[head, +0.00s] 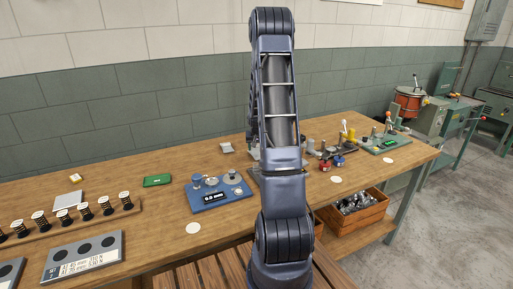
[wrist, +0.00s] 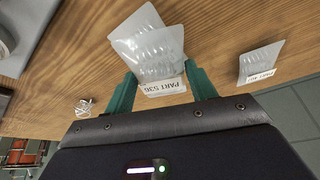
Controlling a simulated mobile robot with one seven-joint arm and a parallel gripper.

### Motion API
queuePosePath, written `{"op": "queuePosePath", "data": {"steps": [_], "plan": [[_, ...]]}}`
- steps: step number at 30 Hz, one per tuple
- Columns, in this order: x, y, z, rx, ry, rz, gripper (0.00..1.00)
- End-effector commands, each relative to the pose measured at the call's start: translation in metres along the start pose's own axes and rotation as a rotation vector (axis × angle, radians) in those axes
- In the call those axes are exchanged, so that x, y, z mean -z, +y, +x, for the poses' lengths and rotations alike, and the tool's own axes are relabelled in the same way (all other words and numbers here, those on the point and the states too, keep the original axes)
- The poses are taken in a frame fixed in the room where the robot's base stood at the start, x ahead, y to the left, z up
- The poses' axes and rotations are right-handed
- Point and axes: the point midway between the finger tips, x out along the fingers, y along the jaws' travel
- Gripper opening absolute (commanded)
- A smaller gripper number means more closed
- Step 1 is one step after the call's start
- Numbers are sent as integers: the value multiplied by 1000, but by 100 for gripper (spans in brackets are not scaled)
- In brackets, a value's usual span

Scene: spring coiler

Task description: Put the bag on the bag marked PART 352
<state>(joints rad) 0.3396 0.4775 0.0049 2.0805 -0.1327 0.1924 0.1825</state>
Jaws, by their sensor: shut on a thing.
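In the wrist view, my gripper (wrist: 163,78) has its two green fingers shut on the sides of a clear plastic bag (wrist: 163,58) of small coiled parts. Its white label is upside down and seems to read PART 536. A second clear sheet or bag (wrist: 139,22) shows just beyond it, overlapping; I cannot tell whether they touch. Another clear bag (wrist: 262,58) lies apart on the wooden table to the right, its PART label too small to read surely. In the head view, my arm hides the gripper and the held bag.
In the head view, the workbench (head: 160,215) carries a blue gauge (head: 220,190), a green box (head: 157,181), a rack of springs (head: 85,213) and a pale packet (head: 227,147). Small machines stand at the right. In the wrist view, a small wire-like item (wrist: 84,107) lies at left.

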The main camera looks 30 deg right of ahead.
Motion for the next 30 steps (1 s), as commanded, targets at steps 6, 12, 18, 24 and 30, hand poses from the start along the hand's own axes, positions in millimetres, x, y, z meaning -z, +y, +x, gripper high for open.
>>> {"op": "queuePosePath", "data": {"steps": [6,12,18,24,30], "plan": [[0,0,1,0,0,0,78],[0,0,1,0,0,0,78],[1,0,-10,0,1,0,78],[1,0,-39,0,2,1,78],[2,0,-72,0,3,1,78]]}}
